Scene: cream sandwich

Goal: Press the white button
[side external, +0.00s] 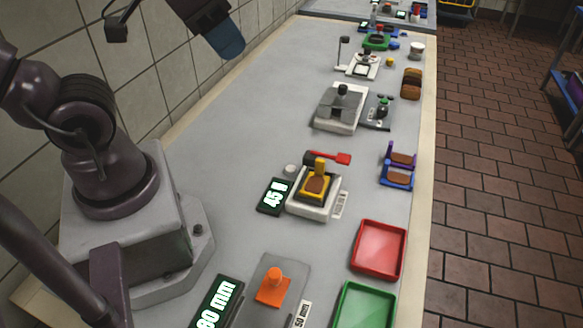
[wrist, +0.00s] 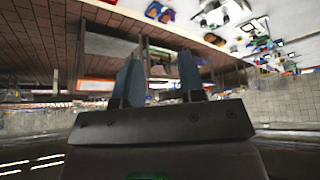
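A small round pale button-like piece (side external: 291,170) is on the counter in the side view, behind the 45 N display and beside a white press-like device (side external: 314,204). Another white round piece (side external: 417,50) stands at the far right of the counter. I cannot tell for sure which is the white button. My gripper (side external: 230,48) is high at the top left, over the back edge near the tiled wall, well away from both. In the wrist view, its two blue fingers (wrist: 160,78) are apart with nothing between them.
A red tray (side external: 379,250) and a green tray (side external: 363,306) lie at the front right. The counter's left strip is clear.

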